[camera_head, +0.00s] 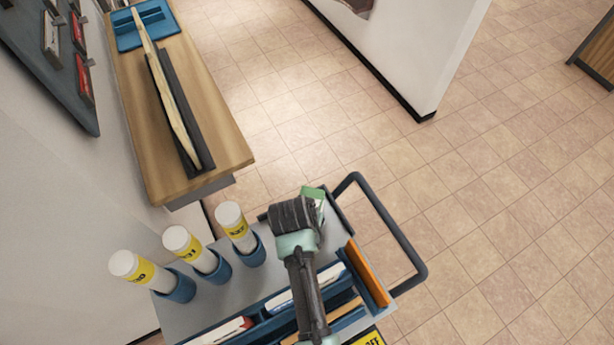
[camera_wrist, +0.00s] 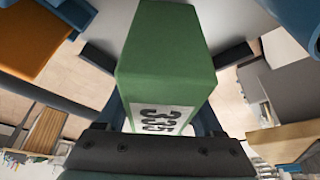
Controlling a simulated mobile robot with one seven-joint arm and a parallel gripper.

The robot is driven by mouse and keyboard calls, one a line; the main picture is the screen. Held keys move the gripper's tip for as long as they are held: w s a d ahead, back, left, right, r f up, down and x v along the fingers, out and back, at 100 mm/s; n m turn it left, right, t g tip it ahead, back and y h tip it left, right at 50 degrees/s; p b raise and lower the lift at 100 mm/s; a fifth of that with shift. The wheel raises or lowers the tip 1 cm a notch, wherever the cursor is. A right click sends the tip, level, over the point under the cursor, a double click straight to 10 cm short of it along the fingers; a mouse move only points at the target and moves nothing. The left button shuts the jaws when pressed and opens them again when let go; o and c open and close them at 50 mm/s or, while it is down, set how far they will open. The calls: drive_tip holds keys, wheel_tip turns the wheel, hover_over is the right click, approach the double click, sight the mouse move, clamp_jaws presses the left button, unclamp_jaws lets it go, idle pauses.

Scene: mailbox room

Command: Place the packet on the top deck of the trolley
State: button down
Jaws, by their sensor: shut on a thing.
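The packet (camera_wrist: 165,55) is a green box with a white label reading 335. In the wrist view it sits between the fingers of my gripper (camera_wrist: 168,68), which is shut on it. In the head view a small green part of the packet (camera_head: 314,194) shows beside my wrist, and my arm hides the rest. The trolley (camera_head: 225,293) has a grey top deck, and my gripper is over its far right part. I cannot tell whether the packet touches the deck.
Several white tubes with yellow labels (camera_head: 183,243) stand in blue cups on the deck's left. Blue slots with envelopes and an orange folder (camera_head: 367,272) are at the front. A dark handle (camera_head: 402,240) juts out right. A wooden bench (camera_head: 205,112) stands behind.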

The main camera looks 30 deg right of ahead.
drive_tip(key=shift+f, duration=0.95)
drive_tip(key=shift+f, duration=0.15)
unclamp_jaws()
drive_tip(key=shift+r, duration=0.25)
drive_tip(key=v, duration=1.1)
drive_tip(key=shift+s+a+r+p, duration=0.15)
drive_tip(key=shift+s+r+p, duration=0.05)
drive_tip(key=shift+r+p, duration=0.1)
